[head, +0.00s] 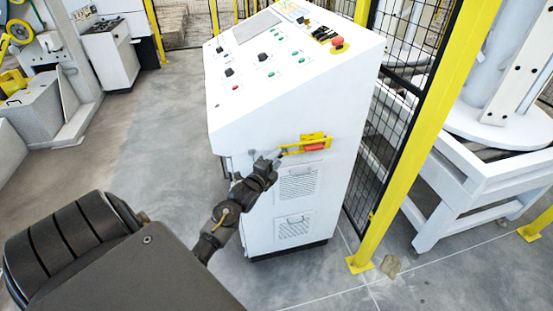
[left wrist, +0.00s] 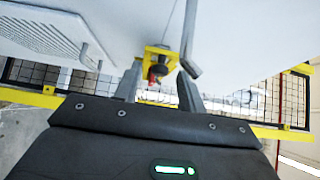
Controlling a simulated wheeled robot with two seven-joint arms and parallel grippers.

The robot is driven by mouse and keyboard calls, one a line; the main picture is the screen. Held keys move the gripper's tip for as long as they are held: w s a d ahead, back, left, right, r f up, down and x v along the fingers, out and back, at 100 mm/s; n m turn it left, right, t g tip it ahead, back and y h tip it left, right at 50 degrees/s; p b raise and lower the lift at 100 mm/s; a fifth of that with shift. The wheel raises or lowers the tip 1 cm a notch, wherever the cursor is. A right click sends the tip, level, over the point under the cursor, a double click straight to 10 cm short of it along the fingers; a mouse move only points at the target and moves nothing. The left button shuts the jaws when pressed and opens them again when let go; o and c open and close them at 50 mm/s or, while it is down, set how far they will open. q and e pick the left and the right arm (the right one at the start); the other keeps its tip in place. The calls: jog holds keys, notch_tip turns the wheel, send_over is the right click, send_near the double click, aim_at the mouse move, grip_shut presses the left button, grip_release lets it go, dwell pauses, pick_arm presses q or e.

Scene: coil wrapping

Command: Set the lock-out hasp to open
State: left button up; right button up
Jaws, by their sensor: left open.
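The lock-out hasp (head: 318,138) is a yellow bracket with a red part, mounted on the side of a white control cabinet (head: 345,100). In the left wrist view the hasp (left wrist: 165,56) shows ahead, between the two fingertips. My left gripper (head: 277,156) is at the left end of the hasp, close to the cabinet side. In the left wrist view the gripper (left wrist: 160,85) has its fingers apart with a gap between them. A grey bar (left wrist: 189,42) shows beside the hasp, near the right finger. I cannot tell whether a finger touches it. My right gripper is not in view.
The cabinet's sloped top holds buttons and a red emergency stop (head: 338,43). Vents (head: 298,184) lie below the hasp. A yellow post (head: 405,150) and black mesh fence (head: 375,145) stand right of the cabinet.

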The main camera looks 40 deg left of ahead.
pick_arm(q)
jog(key=shift+w, duration=0.25)
grip_shut()
